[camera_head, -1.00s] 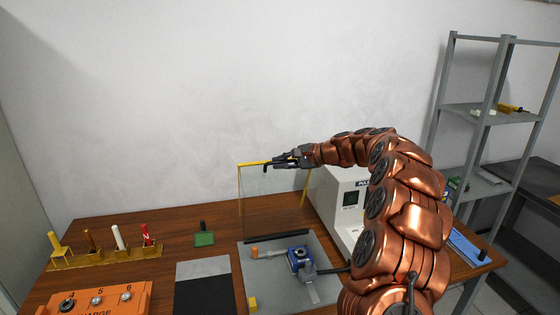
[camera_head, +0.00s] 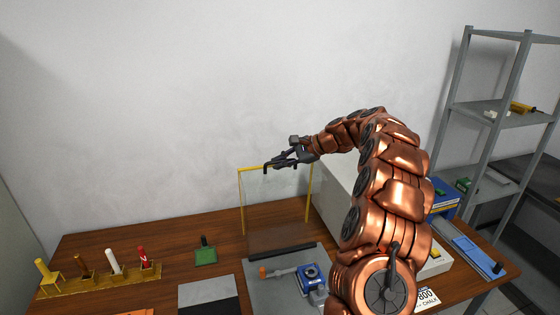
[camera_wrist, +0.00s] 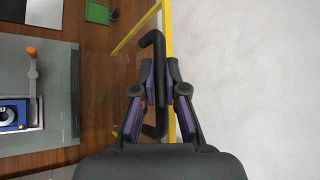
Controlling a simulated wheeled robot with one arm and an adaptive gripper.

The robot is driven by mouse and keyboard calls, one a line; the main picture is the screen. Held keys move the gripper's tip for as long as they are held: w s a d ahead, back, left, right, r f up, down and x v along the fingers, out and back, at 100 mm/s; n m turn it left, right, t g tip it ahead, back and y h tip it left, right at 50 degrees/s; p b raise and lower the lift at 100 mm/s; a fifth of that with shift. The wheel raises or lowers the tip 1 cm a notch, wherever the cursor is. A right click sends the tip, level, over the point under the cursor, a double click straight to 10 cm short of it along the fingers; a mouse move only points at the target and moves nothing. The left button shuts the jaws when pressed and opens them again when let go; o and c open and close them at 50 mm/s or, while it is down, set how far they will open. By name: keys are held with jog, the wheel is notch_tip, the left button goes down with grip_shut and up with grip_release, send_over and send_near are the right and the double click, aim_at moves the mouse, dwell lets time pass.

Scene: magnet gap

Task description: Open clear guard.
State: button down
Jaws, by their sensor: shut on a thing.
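The clear guard (camera_head: 274,212) is a see-through panel with a yellow frame. It stands upright at the back of the grey base plate in the head view. In the wrist view its yellow frame (camera_wrist: 167,25) runs alongside the fingers. The guard's black handle (camera_wrist: 150,42) passes between the fingers. My gripper (camera_wrist: 160,80) is shut on this handle at the frame's top edge; it also shows in the head view (camera_head: 272,165).
A blue device (camera_head: 311,276) with an orange-tipped lever sits on the grey plate (camera_head: 262,292). A green block (camera_head: 206,256) lies to the left, near a rack of coloured tools (camera_head: 105,278). A white machine (camera_head: 338,190) stands right of the guard, partly behind my arm.

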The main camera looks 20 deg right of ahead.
jog(key=shift+a, duration=0.15)
jog(key=c, duration=1.2)
grip_release()
jog(key=shift+s+d+r, duration=0.1)
jog(key=shift+d, duration=0.1)
jog(key=v, duration=1.1)
jog(key=shift+s+d+r, duration=0.15)
jog(key=shift+d+r, duration=0.05)
jog(key=shift+d, duration=0.05)
